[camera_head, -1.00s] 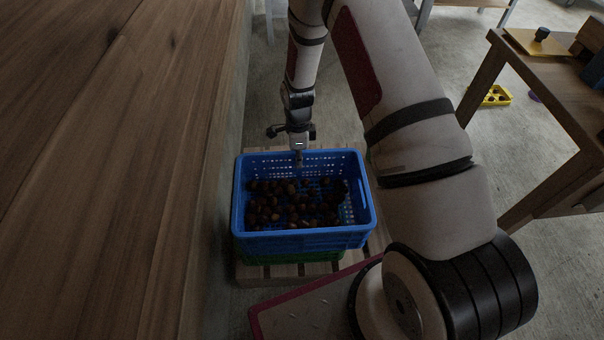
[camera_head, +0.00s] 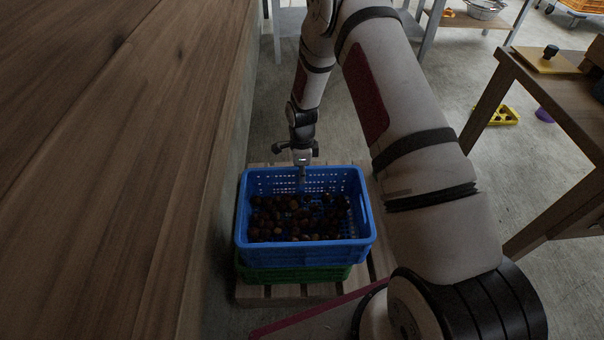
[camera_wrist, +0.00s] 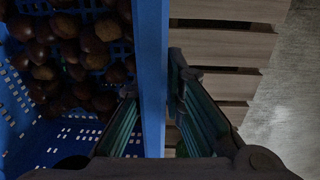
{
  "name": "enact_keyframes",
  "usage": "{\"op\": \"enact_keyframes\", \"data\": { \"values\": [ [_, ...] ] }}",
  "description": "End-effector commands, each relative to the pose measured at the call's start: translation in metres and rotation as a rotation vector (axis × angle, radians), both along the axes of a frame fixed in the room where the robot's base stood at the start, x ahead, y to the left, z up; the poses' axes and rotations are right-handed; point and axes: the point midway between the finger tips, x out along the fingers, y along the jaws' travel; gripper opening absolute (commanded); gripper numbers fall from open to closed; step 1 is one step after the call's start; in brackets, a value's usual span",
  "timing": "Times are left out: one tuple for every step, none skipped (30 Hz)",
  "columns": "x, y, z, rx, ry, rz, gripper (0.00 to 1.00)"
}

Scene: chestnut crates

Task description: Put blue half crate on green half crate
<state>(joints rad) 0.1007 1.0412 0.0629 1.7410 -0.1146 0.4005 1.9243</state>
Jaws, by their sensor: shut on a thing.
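The blue half crate (camera_head: 305,252) holds many brown chestnuts and sits over the green half crate (camera_head: 295,274), whose green side shows just beneath it. I cannot tell whether the two crates touch all round. My gripper (camera_head: 301,180) is at the far wall of the blue crate. In the wrist view my gripper (camera_wrist: 152,115) has one finger inside and one outside the blue crate's wall (camera_wrist: 152,60), shut on it.
A slatted wooden pallet (camera_head: 270,293) lies under the crates. A large wooden surface (camera_head: 100,150) runs close along the left.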

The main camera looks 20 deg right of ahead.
Motion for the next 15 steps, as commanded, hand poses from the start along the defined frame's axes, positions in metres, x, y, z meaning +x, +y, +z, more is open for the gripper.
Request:
{"op": "enact_keyframes", "data": {
  "values": [
    [0.0002, 0.0002, 0.0015, 0.000, 0.001, 0.000, 0.00],
    [0.0002, 0.0002, 0.0011, 0.000, 0.001, 0.000, 0.00],
    [-0.0001, 0.0000, -0.0007, 0.000, 0.000, 0.000, 0.12],
    [-0.0001, 0.0000, -0.0005, 0.000, 0.000, 0.000, 0.19],
    [-0.0002, 0.0002, -0.0004, 0.000, 0.000, 0.000, 0.26],
    [-0.0002, 0.0001, -0.0004, 0.000, 0.000, 0.000, 0.30],
    [-0.0002, 0.0001, -0.0004, 0.000, 0.000, 0.000, 0.30],
    [-0.0002, 0.0001, -0.0004, 0.000, 0.000, 0.001, 0.30],
    [-0.0002, 0.0001, -0.0004, 0.000, 0.000, 0.001, 0.30],
    [-0.0002, 0.0001, -0.0004, 0.000, 0.001, 0.001, 0.30],
    [-0.0002, 0.0001, -0.0004, 0.000, 0.001, 0.001, 0.30],
    [-0.0002, 0.0001, -0.0004, 0.000, 0.001, 0.001, 0.30],
    [-0.0003, 0.0001, -0.0005, 0.000, 0.001, 0.001, 0.30],
    [-0.0003, 0.0001, -0.0003, 0.000, 0.001, 0.001, 0.30],
    [-0.0003, 0.0001, 0.0003, 0.000, 0.001, 0.001, 0.30]
  ]
}}
